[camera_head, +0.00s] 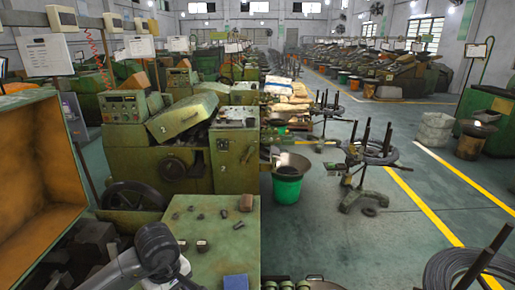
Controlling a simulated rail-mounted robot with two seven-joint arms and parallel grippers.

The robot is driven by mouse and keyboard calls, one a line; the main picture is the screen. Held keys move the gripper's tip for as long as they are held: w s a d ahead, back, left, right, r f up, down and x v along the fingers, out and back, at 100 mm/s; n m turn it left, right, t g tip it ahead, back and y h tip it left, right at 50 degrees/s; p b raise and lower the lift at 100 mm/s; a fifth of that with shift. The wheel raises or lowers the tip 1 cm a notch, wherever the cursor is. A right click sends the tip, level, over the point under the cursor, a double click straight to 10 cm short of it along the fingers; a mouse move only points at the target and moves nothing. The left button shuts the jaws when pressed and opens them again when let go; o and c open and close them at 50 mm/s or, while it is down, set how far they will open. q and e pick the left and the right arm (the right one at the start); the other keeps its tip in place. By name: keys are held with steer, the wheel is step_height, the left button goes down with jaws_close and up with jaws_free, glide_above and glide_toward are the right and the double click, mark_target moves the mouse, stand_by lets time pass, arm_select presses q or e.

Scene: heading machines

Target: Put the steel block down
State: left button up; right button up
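A grey and black arm link of mine reaches in at the bottom left and bends down out of the picture over the green table (215,222). Neither gripper shows, so I cannot see whether one holds the steel block. I cannot pick out the steel block with certainty. Two small dark blocks, one (182,245) left of the other (202,246), lie on the table. A few small dark pieces (200,216) lie farther back. A brown block (246,203) sits at the back right corner, and a blue block (236,282) at the front edge of the picture.
A large open orange-lined bin (42,165) stands at the left. Green machines (180,145) stand behind the table. A green bucket (287,185) and a wheeled wire stand (362,175) are to the right. The table's middle right is bare.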

arm_select(q)
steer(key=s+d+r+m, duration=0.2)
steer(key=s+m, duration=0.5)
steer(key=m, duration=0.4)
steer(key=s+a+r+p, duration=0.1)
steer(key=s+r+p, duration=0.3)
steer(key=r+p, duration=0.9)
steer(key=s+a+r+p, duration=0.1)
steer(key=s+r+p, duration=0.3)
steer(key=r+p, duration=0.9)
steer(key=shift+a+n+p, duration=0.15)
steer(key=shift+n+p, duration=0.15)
steer(key=shift+p, duration=0.1)
